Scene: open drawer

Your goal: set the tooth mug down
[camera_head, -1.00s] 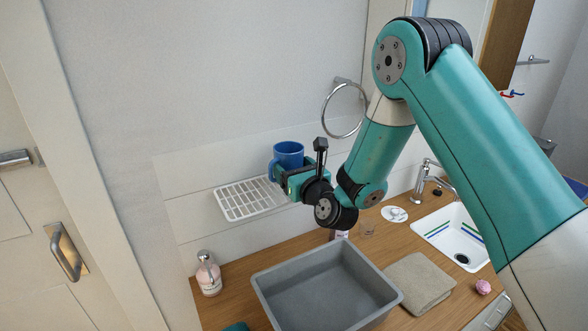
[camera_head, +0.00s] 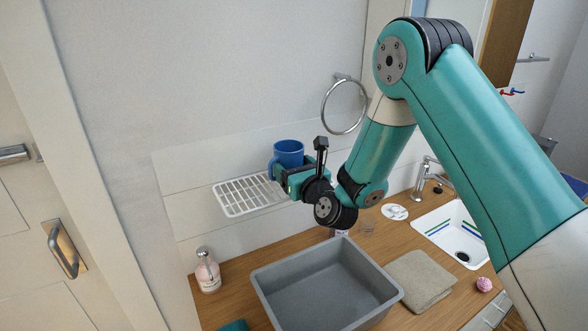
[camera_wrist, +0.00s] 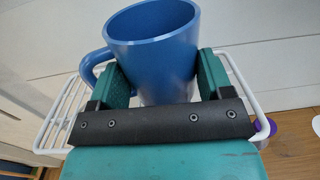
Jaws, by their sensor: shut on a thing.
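The tooth mug is a blue cup with a handle (camera_head: 288,153), and it shows large in the wrist view (camera_wrist: 155,45). It stands upright between the fingers of my gripper (camera_head: 282,176), which is shut on it. In the wrist view the two green fingers (camera_wrist: 160,80) press on either side of the mug, and its handle points left. The mug is over the right end of a white wire rack (camera_head: 240,197) on the wall. The mug's base is hidden behind my gripper, so I cannot tell whether it touches the rack.
Below is a wooden counter (camera_head: 236,302) with a grey basin (camera_head: 268,297), a pink soap bottle (camera_head: 207,271), a folded beige towel (camera_head: 420,281) and a white sink (camera_head: 450,235). A metal towel ring (camera_head: 326,113) hangs on the wall right of the mug. The left part of the rack is empty.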

